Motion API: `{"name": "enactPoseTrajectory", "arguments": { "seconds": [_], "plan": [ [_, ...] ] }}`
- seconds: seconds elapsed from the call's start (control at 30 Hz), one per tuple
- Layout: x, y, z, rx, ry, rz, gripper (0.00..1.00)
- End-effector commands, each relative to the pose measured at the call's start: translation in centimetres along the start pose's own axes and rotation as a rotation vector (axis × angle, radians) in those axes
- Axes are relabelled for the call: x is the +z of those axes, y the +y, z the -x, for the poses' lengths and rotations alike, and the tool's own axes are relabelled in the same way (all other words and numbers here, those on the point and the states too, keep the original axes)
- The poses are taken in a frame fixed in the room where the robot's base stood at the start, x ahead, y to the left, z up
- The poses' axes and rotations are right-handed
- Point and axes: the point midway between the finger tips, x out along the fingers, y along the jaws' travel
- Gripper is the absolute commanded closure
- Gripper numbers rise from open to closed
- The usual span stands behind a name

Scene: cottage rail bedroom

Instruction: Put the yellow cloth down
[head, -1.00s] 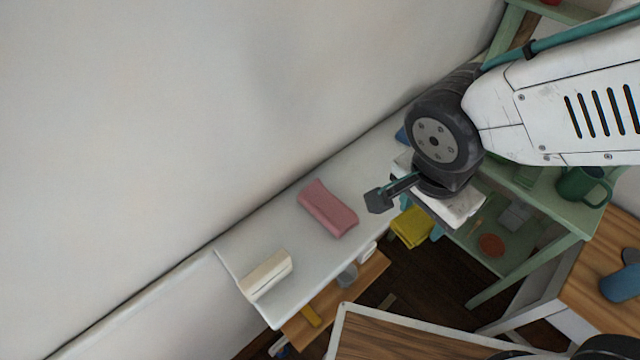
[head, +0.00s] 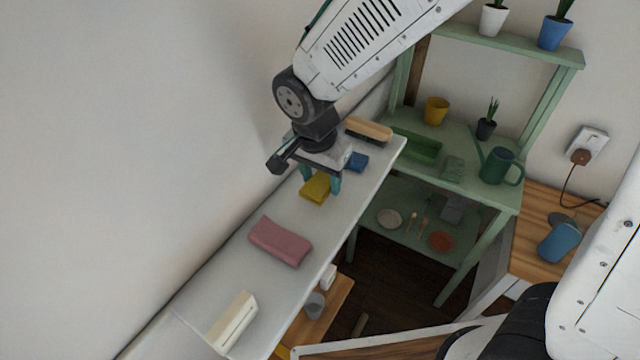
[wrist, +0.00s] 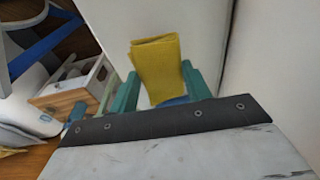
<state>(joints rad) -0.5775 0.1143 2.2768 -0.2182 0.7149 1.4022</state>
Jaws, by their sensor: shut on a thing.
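The yellow cloth (head: 314,189) is a small folded piece held between the teal fingers of my gripper (head: 321,183). In the head view it is over the far part of the white shelf top (head: 318,225); I cannot tell whether it touches the surface. In the wrist view the cloth (wrist: 156,68) stands out between the two fingers (wrist: 160,92), with a bit of blue behind its lower edge. My gripper is shut on it.
A folded pink cloth (head: 280,242) and a cream block (head: 232,322) lie nearer on the shelf top. A blue item (head: 357,162) and a wooden brush (head: 369,129) lie just beyond the gripper. A green plant stand (head: 508,196) is at right. Bare top lies between the cloths.

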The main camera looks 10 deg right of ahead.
Motion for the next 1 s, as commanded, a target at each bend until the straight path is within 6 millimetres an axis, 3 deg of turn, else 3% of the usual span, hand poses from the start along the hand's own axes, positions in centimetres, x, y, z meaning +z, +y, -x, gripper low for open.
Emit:
{"name": "enactPoseTrajectory", "arguments": {
  "seconds": [0.2, 0.4, 0.77, 0.8, 0.87, 1.0],
  "plan": [
    [-1.3, -1.1, -0.6, 0.002, -0.001, -0.002, 0.77],
    [-0.6, -1.0, -3.6, 0.003, -0.001, 0.0, 0.77],
    [-0.5, -1.0, -4.1, 0.0, 0.0, 0.0, 0.77],
    [-0.5, -1.0, -4.1, 0.0, 0.0, 0.0, 0.49],
    [-0.5, -1.0, -4.1, 0.0, 0.0, 0.0, 0.32],
    [-0.5, -1.0, -4.1, 0.0, 0.0, 0.0, 0.3]
  ]
}}
